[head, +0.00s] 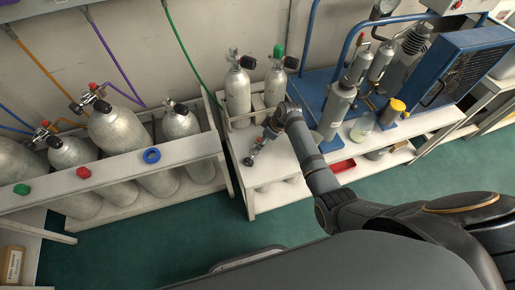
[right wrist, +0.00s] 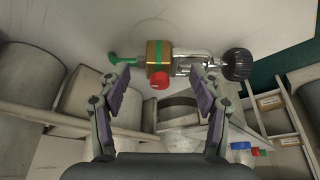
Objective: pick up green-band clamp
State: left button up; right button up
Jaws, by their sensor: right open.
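The green-band clamp lies on the white bench top, with a brass body (right wrist: 158,62) wrapped by a green band. It has a green nozzle at left, a red knob below, and a silver stem ending in a black knob at right. In the head view its black-knob end (head: 249,161) shows on the bench, and the rest is partly hidden by my right gripper (head: 266,132). My right gripper (right wrist: 164,80) is open in the right wrist view, its fingers just below the clamp near both ends of the body. Contact cannot be told. My left gripper is not in view.
Two grey cylinders (head: 238,97) stand behind the bench. A blue-framed compressor stand (head: 470,65) is at right. Green floor (head: 150,235) is clear in front.

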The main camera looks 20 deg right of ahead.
jog(key=x, duration=0.2)
jog(key=shift+w+a+f, duration=0.1)
jog(key=shift+f, duration=0.25)
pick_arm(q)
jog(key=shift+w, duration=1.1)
pick_arm(e)
jog(key=shift+r, duration=0.1)
jog(key=shift+c, duration=0.3)
grip_shut()
jog(key=shift+r, duration=0.15)
